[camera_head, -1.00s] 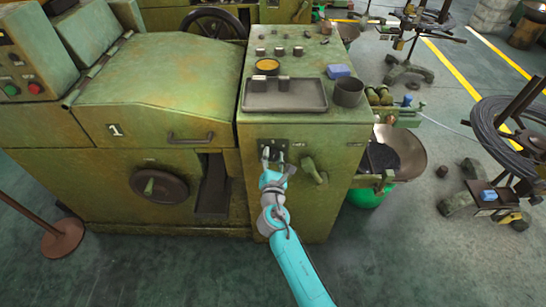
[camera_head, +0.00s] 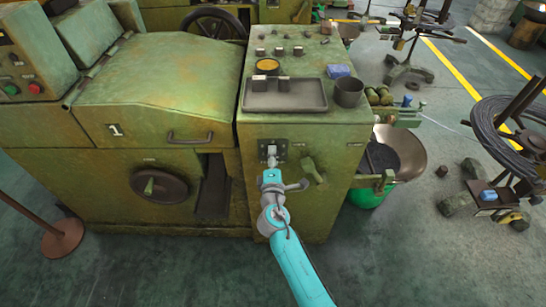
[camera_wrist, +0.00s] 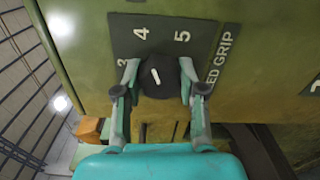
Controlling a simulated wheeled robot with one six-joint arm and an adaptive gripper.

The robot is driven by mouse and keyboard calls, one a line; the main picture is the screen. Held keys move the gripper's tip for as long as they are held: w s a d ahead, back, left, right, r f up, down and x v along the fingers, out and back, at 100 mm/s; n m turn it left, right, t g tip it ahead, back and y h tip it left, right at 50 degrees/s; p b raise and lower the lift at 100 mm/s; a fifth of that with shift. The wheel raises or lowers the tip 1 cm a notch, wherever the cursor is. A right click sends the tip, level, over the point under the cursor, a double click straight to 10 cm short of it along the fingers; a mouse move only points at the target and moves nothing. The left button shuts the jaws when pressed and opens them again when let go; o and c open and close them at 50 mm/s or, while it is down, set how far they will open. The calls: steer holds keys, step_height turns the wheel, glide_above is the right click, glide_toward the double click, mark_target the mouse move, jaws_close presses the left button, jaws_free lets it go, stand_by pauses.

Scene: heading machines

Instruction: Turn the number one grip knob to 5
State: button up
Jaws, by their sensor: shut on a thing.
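A dark round grip knob with a white pointer line (camera_wrist: 154,76) sits on a dark dial plate in the wrist view. The plate (camera_wrist: 205,32) carries 3, 4 and 5, and its side text reads "ED GRIP". The pointer line looks nearly upright in the picture, toward the side between 4 and 5; its exact setting is hard to tell. My gripper (camera_wrist: 158,80) is shut on the knob, one finger on each side. In the head view my gripper (camera_head: 270,158) meets the plate (camera_head: 285,148) on the front of the green machine marked 1 (camera_head: 115,130), and hides the knob.
A green lever handle (camera_head: 312,170) sticks out just right of my gripper. A shallow tray (camera_head: 285,108) lies on the cabinet top above.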

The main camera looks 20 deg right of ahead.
steer(key=m, duration=0.5)
steer(key=shift+m, duration=2.6)
steer(key=shift+f, duration=0.1)
steer(key=o, duration=1.1)
steer(key=shift+o, duration=0.2)
steer(key=v, duration=1.2)
